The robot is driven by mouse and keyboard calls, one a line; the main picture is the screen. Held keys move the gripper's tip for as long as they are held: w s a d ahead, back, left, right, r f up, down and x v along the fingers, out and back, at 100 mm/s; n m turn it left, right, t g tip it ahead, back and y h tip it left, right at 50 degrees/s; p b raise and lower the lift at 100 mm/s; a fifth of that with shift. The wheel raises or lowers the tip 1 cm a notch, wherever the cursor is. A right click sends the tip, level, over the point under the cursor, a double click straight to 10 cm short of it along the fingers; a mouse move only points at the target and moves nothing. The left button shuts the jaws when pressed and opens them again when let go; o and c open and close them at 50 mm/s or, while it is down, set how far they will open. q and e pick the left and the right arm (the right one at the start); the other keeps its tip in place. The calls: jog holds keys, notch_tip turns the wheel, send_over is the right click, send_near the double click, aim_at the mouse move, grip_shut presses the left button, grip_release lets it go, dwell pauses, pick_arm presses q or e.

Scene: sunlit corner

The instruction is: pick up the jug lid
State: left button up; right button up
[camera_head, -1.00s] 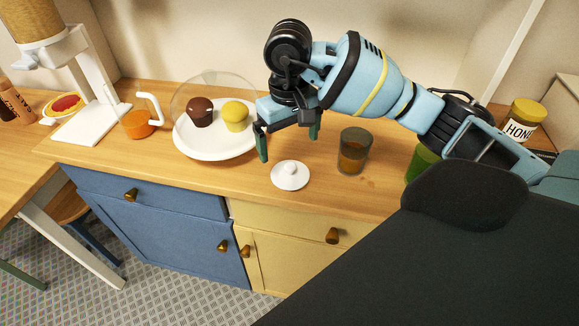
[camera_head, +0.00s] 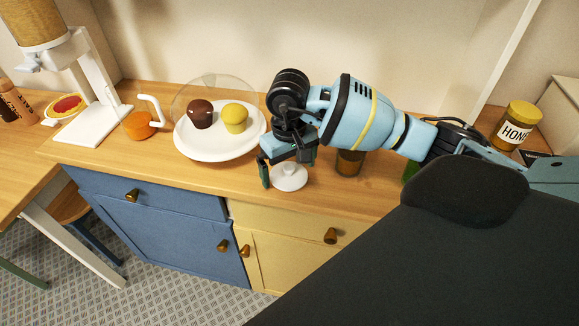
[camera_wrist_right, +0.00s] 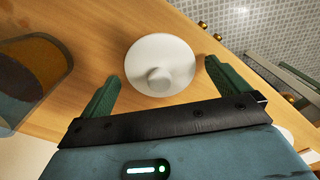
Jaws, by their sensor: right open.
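The white jug lid (camera_head: 289,179) lies flat on the wooden counter near its front edge, with its round knob up. In the right wrist view the lid (camera_wrist_right: 160,60) sits between and just beyond the tips of the two green fingers. My right gripper (camera_head: 287,172) is open and low over the lid, one finger on each side of it, and seems to hold nothing. In the right wrist view my gripper (camera_wrist_right: 162,88) shows clear gaps to the lid's rim on both sides. My left gripper is not in view.
A glass with brown drink (camera_head: 350,163) stands close right of the gripper, partly hidden; it also shows in the wrist view (camera_wrist_right: 38,75). A white plate (camera_head: 190,150) with two muffins and a clear dome is to the left. A honey jar (camera_head: 516,126) stands far right.

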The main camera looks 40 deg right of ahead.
aim_at(284, 169)
jog(key=shift+f, duration=0.1)
jog(key=shift+c, duration=0.3)
jog(key=c, duration=0.9)
jog(key=shift+o, duration=0.2)
jog(key=shift+r, duration=0.55)
jog(key=shift+a+r+b, duration=0.2)
jog(key=shift+a+r, duration=0.1)
jog(key=shift+r, duration=0.35)
jog(key=shift+a+r+b, duration=0.2)
jog(key=shift+a+r, duration=0.1)
jog(key=shift+r, duration=0.3)
jog(key=w+a+r+b, duration=0.1)
jog(key=a+b, duration=0.1)
jog(key=a, duration=1.2)
jog(key=shift+w+a+r, duration=0.2)
jog(key=shift+a+r, duration=0.1)
jog(key=shift+a, duration=0.05)
